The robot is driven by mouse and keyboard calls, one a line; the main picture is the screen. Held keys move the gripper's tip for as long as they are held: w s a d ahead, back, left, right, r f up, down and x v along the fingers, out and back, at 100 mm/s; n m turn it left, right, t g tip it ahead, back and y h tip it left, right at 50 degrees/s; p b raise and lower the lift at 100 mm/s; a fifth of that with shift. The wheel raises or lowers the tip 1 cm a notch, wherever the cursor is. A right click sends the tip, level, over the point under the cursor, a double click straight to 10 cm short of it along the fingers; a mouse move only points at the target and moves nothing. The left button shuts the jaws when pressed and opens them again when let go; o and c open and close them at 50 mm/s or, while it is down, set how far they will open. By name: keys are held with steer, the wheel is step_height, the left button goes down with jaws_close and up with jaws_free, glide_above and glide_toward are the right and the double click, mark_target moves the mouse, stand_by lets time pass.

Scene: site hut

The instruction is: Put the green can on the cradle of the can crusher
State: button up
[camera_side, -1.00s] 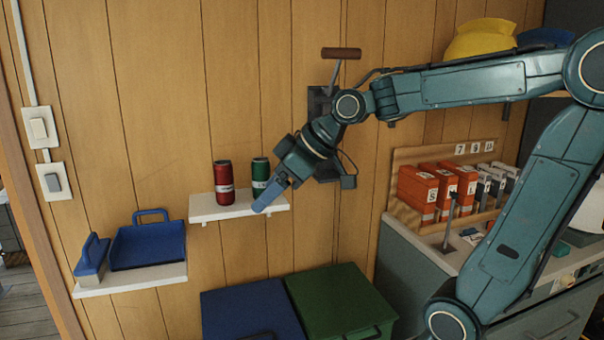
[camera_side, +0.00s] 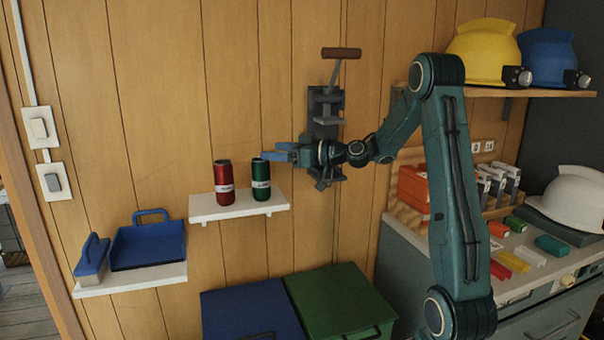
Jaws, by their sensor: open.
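The green can (camera_side: 261,186) stands upright on a small white wall shelf (camera_side: 238,208), to the right of a red can (camera_side: 224,182). The can crusher (camera_side: 327,106) is fixed to the wall to the right and higher, with a brown handle on top. Its cradle is not clear, as my gripper and wrist cover its lower part. My gripper (camera_side: 275,156) is open and points left, with its blue fingers at the height of the green can's top. The fingertips overlap the top edge of the can in the picture; I cannot tell if they touch it.
A blue bin (camera_side: 250,308) and a green bin (camera_side: 338,300) stand below the shelf. A lower shelf at left holds a blue dustpan (camera_side: 148,244) and brush (camera_side: 92,255). A cabinet with loose coloured items is at right, under a helmet shelf (camera_side: 540,93).

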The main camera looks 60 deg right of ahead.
mark_target(261, 168)
steer(key=shift+m+t+h, duration=0.3)
steer(key=shift+t, duration=0.1)
steer(key=f, duration=0.2)
steer(key=d+f, duration=0.1)
steer(key=f, duration=0.1)
steer(key=d+f, duration=0.1)
steer(key=f, duration=0.1)
steer(key=shift+s+d+f, duration=0.15)
steer(key=shift+s+f, duration=0.05)
steer(key=shift+w, duration=0.65)
steer(key=shift+w, duration=0.1)
steer(key=shift+w+a, duration=0.2)
steer(key=shift+w, duration=1.3)
steer(key=shift+w+a, duration=0.15)
steer(key=shift+w, duration=1.35)
steer(key=shift+c, duration=0.4)
steer(key=c, duration=1.3)
steer(key=shift+r, duration=0.1)
